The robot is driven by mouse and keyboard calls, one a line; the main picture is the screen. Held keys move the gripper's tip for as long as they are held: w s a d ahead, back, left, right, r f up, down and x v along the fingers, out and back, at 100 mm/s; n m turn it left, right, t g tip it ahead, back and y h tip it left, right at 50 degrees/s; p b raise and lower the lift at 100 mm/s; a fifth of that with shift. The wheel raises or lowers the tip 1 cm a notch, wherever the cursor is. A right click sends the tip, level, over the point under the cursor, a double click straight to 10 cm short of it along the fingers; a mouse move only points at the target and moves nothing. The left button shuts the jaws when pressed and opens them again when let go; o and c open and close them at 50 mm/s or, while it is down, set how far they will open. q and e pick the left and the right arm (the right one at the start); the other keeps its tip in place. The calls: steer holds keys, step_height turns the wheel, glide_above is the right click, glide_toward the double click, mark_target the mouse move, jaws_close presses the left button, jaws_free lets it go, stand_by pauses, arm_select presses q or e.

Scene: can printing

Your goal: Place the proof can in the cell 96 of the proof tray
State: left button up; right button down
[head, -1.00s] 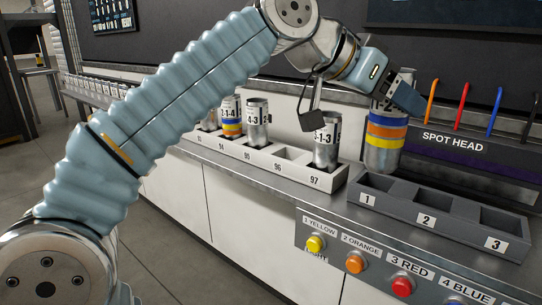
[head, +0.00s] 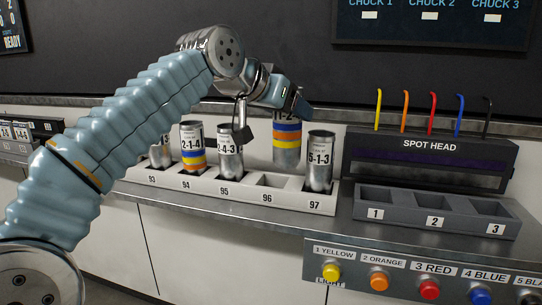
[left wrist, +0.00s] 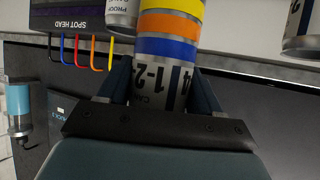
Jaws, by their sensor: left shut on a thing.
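My left gripper (head: 290,102) is shut on a silver proof can (head: 287,157) with blue, orange and yellow bands. The can hangs upright above the back of the white proof tray (head: 225,191), near cells 96 and 97. Cell 96 (head: 268,181) is empty, between the can in cell 95 and the can in cell 97. The left wrist view shows the held can (left wrist: 168,45) between the fingers, its label partly hidden. My right gripper is not in view.
Cell 97 holds a can (head: 319,165) close to the right of the held can. Cell 95 holds a can (head: 229,158), and cell 94 a banded can (head: 193,150). The grey spot head rack (head: 440,228), its three cells empty, stands at right, with coloured buttons below.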

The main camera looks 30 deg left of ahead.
mark_target(277, 126)
arm_select(q)
steer(key=a+f, duration=0.1)
steer(key=w+a+f, duration=0.1)
steer(key=f, duration=0.1)
steer(key=a+f+b, duration=0.1)
steer(key=shift+w+a+f, duration=0.1)
steer(key=shift+w+f, duration=0.05)
steer(key=shift+w, duration=0.15)
steer(key=shift+w+a+f+b, duration=0.1)
steer(key=shift+a+f+b, duration=0.15)
steer(key=shift+f, duration=0.55)
steer(key=shift+w+a+f+b, duration=0.15)
steer(key=shift+a+f+b, duration=0.05)
steer(key=shift+f, duration=0.55)
steer(key=shift+w+a+f+b, duration=0.1)
steer(key=shift+a+f+b, duration=0.15)
steer(key=shift+f, duration=0.55)
steer(key=shift+f, duration=0.1)
steer(key=o, duration=1)
steer(key=v, duration=1.2)
steer(key=shift+s+d, duration=0.1)
